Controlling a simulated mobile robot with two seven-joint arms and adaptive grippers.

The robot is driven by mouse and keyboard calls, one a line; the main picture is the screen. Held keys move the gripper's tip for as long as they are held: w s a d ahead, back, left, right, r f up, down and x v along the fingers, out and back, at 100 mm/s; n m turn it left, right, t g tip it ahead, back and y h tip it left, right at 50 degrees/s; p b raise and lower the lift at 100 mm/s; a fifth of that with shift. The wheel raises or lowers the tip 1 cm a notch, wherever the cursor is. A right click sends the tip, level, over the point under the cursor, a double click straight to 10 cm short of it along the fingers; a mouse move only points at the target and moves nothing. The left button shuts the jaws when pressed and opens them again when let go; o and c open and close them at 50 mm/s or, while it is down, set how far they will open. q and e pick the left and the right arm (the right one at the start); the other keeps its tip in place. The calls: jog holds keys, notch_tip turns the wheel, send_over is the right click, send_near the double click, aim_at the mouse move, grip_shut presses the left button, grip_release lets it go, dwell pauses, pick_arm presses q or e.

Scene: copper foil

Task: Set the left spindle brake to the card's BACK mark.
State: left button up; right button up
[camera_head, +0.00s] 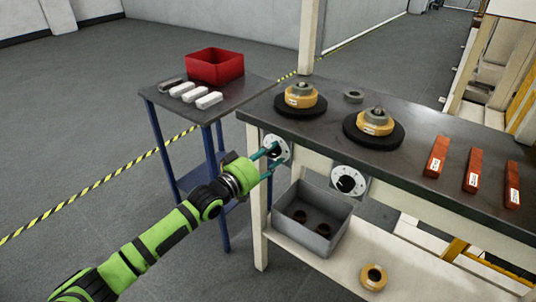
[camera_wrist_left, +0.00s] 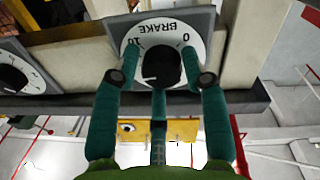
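The left brake dial (camera_head: 284,146) is a pale round plate with a black knob on the bench's front face, under the left spindle (camera_head: 300,97). In the left wrist view the dial (camera_wrist_left: 188,60) appears upside down, reading BRAKE, 0 and 10. Its black knob (camera_wrist_left: 160,62) has a white pointer mark at its lower left in that view. My left gripper (camera_head: 270,161) is at this dial. Its teal fingertips (camera_wrist_left: 162,78) stand on either side of the knob, with gaps showing on both sides. My right gripper is not in view. I cannot make out the card or its BACK mark.
A second dial (camera_head: 349,181) sits to the right, under the right spindle (camera_head: 375,122). Red-brown labelled blocks (camera_head: 472,169) lie on the bench's right. A grey bin (camera_head: 330,232) stands on the lower shelf. A side table holds a red bin (camera_head: 215,66) and several pale bars (camera_head: 195,94).

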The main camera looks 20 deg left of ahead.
pick_arm(q)
jog(key=shift+s+a, duration=0.1)
jog(key=v, duration=1.1)
jog(key=shift+s, duration=0.35)
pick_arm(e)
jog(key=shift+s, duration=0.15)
pick_arm(q)
jog(key=shift+a, duration=0.1)
